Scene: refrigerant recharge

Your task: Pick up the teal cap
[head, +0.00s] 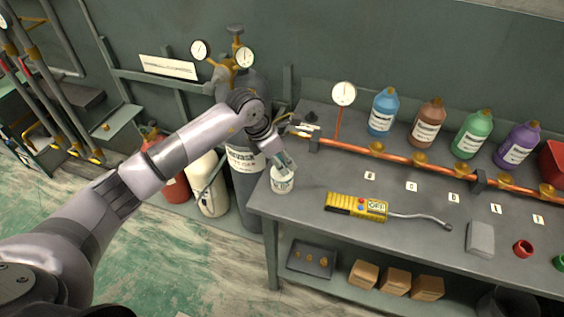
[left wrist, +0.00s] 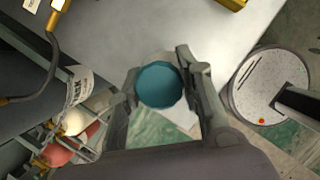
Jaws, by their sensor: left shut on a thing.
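The teal cap (left wrist: 159,85) shows as a round teal disc between the two fingers of my left gripper (left wrist: 160,88) in the left wrist view. The fingers are shut on it, one on each side. In the head view my left gripper (head: 285,163) points down at the table's near left corner, just above a white labelled jar (head: 282,183). The teal cap is not clear in the head view. I cannot tell whether it touches the jar. My right gripper is not in view.
The grey table (head: 310,235) holds a yellow detector (head: 357,207) with a probe, a grey block (head: 480,239) and a red ring (head: 523,248). A copper pipe (head: 400,157) and several bottles stand behind. A grey gas cylinder (head: 246,185) stands left of the table.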

